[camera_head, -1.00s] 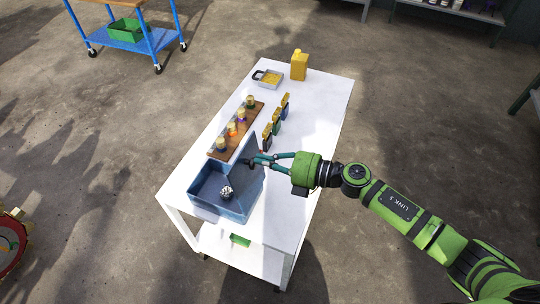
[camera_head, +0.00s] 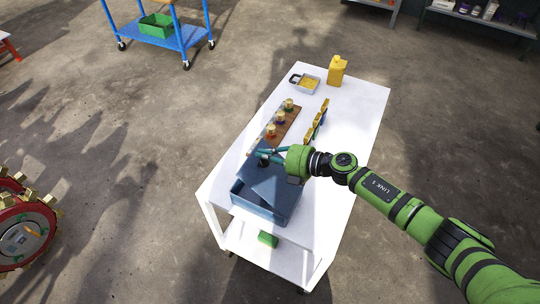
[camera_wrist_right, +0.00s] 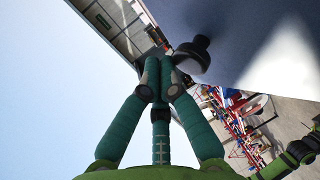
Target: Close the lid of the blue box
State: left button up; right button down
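The blue box (camera_head: 268,210) stands at the near end of the white table. Its blue lid (camera_head: 272,184) is tilted over the box, partly lowered, and hides most of the inside. My right gripper (camera_head: 266,155) is at the lid's far upper part. In the right wrist view my right gripper (camera_wrist_right: 158,66) has its fingers together, with nothing seen between them. A dark round knob (camera_wrist_right: 192,55) lies right beside the fingertips, next to the blue-grey lid surface (camera_wrist_right: 235,28); I cannot tell whether they touch. My left gripper is not in view.
A wooden board (camera_head: 284,128) with capped jars lies beyond the box, with several yellow-topped items (camera_head: 317,118) beside it. The table's right side (camera_head: 352,120) is largely clear.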

aim_at(248, 163)
jog(key=shift+g+h, duration=0.4)
jog(key=shift+h, duration=0.3)
jog(key=w+a+f+b, duration=0.1)
jog(key=f, duration=0.1)
jog(key=w+a+f+b, duration=0.1)
jog(key=a+f, duration=0.1)
jog(key=f, duration=0.1)
jog(key=w+a+f+b, duration=0.1)
jog(key=a+f+b, duration=0.1)
jog(key=shift+a+f, duration=0.1)
jog(key=shift+f, duration=0.3)
jog(key=shift+w+a+f+b, duration=0.15)
jog(key=shift+a+f+b, duration=0.05)
jog(key=shift+f, duration=0.2)
jog(key=shift+w+a+f+b, duration=0.1)
jog(key=shift+a+f+b, duration=0.1)
jog(key=shift+f, duration=0.2)
